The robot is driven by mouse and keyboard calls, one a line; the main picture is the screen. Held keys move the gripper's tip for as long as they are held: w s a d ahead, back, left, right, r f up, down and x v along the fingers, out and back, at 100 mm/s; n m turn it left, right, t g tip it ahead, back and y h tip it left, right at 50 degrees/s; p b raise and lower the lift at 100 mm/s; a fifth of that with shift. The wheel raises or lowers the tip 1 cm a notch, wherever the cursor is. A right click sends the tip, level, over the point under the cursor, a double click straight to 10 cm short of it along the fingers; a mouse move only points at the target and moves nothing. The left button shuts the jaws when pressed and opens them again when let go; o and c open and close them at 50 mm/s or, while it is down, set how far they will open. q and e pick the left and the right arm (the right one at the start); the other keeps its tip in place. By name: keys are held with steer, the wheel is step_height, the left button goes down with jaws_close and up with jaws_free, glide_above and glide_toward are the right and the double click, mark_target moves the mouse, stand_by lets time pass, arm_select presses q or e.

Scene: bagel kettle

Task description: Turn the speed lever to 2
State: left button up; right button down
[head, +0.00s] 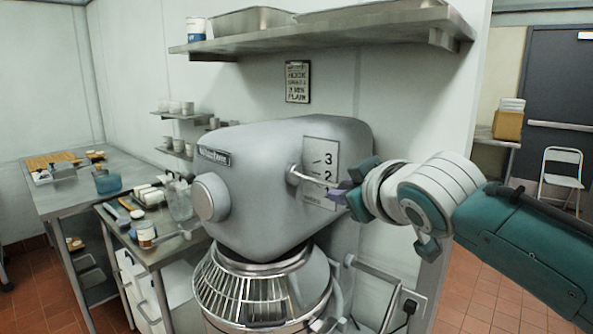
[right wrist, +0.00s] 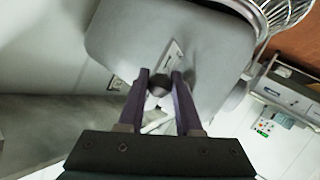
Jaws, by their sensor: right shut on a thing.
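A large grey mixer (head: 255,190) stands in the middle of the head view. Its speed plate (head: 321,155) shows the numbers 3 and 2, with lower marks partly hidden. The pale speed lever (head: 304,177) reaches from the mixer's side across the plate, just under the 2. My right gripper (head: 342,196) is at the lever's outer end. In the right wrist view, its purple fingers (right wrist: 159,90) are shut on the lever's dark round knob (right wrist: 158,82). My left gripper is not in view.
A wire bowl guard (head: 240,292) sits under the mixer head. A steel shelf (head: 320,38) with trays hangs above. Steel tables (head: 75,198) with cups and containers stand at the left. A folding chair (head: 561,180) stands at the far right.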

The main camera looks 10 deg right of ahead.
steer(key=c, duration=0.6)
jaws_free()
steer(key=shift+s, duration=0.1)
steer(key=shift+s+r, duration=0.15)
steer(key=shift+s, duration=0.15)
steer(key=shift+b+v, duration=0.4)
steer(key=shift+v, duration=4.15)
